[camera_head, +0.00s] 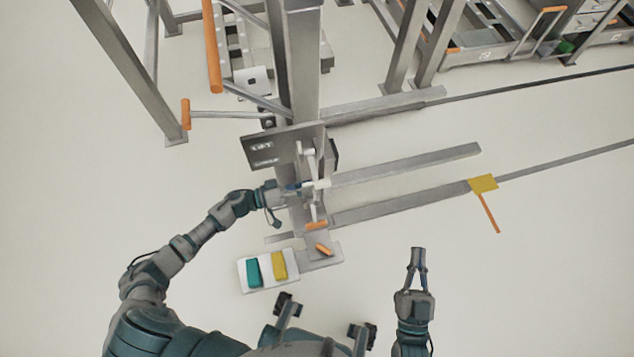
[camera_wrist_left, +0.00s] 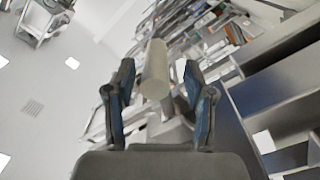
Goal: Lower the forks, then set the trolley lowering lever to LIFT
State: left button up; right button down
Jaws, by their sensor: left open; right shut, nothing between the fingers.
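The trolley mast (camera_head: 303,70) stands upright at the top middle of the head view. Its two long grey forks (camera_head: 410,165) extend to the right, close to the floor. A dark plate (camera_head: 268,148) with LIFT written on its upper part is fixed on the mast. A lever with a pale rounded handle (camera_head: 319,184) is beside it. My left gripper (camera_head: 296,187) is open at this handle. In the left wrist view, the pale cylindrical handle (camera_wrist_left: 156,68) lies between the spread fingers; contact is unclear. My right gripper (camera_head: 417,257) is shut and empty, above bare floor.
A white base plate (camera_head: 243,284) with a teal block (camera_head: 253,272) and a yellow block (camera_head: 279,265) is at the trolley's foot. Orange parts (camera_head: 316,226) sit low on the trolley. Metal racks (camera_head: 490,40) stand at the top right. Floor at the right is mostly clear.

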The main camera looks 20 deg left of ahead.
aim_at(318, 185)
pick_arm(q)
jog(key=x, duration=0.4)
jog(key=shift+s+d+r, duration=0.1)
jog(key=shift+s+d, duration=0.05)
jog(key=shift+d, duration=0.05)
jog(key=shift+a, duration=0.35)
jog(key=shift+c, duration=0.3)
jog(key=shift+a, duration=0.1)
jog(key=c, duration=0.8)
grip_shut()
jog(key=shift+s+d, duration=0.1)
jog(key=shift+d, duration=0.15)
pick_arm(e)
jog(key=shift+s+d+r+t, duration=0.25)
jog(key=shift+s+r+t, duration=0.15)
jog(key=shift+r+t, duration=0.25)
